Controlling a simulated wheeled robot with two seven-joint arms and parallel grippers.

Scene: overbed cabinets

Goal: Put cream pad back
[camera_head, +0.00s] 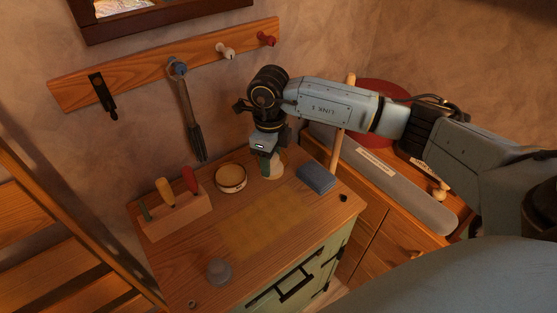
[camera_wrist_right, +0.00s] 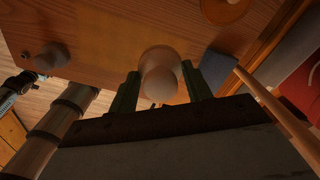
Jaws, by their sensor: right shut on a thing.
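My right gripper (camera_head: 266,170) is over the back right part of the cabinet top. In the right wrist view its dark green fingers (camera_wrist_right: 160,92) are shut on a pale, rounded, knob-like thing, which I take to be the cream pad (camera_wrist_right: 160,60). In the head view the gripper mostly hides it. A round tan disc (camera_wrist_right: 225,8) lies on the cabinet top beyond the held pad. My left gripper does not show in the head view.
A yellowish rectangle (camera_head: 260,225) in the middle is clear. A brush (camera_head: 190,115) hangs from the peg rail (camera_head: 135,72).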

